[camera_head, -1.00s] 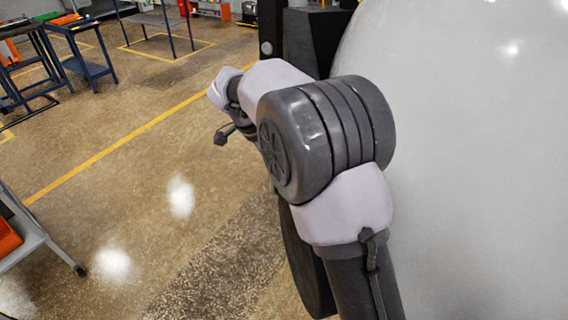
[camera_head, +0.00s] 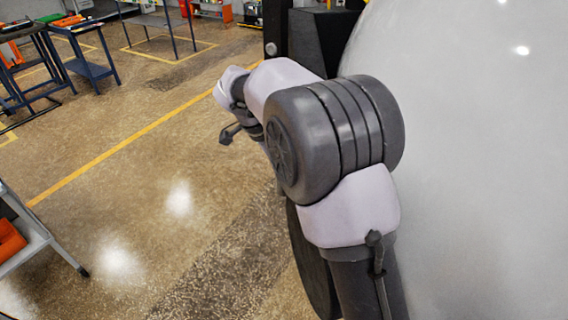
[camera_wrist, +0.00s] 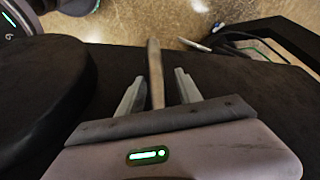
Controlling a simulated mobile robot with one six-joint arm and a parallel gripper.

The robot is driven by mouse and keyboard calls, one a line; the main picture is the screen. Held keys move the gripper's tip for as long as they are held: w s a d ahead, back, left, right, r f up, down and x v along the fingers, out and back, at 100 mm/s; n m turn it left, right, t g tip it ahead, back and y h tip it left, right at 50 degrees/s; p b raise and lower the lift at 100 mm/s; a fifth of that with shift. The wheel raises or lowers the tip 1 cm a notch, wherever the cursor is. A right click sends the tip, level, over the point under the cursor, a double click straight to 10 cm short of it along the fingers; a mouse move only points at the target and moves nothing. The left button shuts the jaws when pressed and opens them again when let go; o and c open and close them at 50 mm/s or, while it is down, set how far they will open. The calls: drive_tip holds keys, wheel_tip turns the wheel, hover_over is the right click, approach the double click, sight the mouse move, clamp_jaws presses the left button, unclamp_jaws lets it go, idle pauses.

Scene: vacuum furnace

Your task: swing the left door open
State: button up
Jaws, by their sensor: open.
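A large pale, rounded, glossy surface (camera_head: 480,170), which looks like the furnace door, fills the right of the head view; which door it is I cannot tell. In the wrist view my gripper (camera_wrist: 158,84) is open. A slim brownish bar (camera_wrist: 156,72), perhaps a door handle, stands between its two fingers, with a gap showing on each side. The bar's lower end is hidden behind my gripper's body. My own arm hides the gripper in the head view.
A dark broad surface (camera_wrist: 250,85) lies close behind my gripper. A grey cart (camera_head: 38,240) with an orange bin stands at the left edge. Blue tables (camera_head: 90,62) stand farther back. The speckled floor (camera_head: 130,210) left of my arm is clear.

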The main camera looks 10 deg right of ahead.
drive_tip(key=p+v, duration=0.4)
drive_tip(key=v, duration=1.3)
drive_tip(key=shift+r+p, duration=0.3)
drive_tip(key=shift+p, duration=0.05)
drive_tip(key=shift+d, duration=0.1)
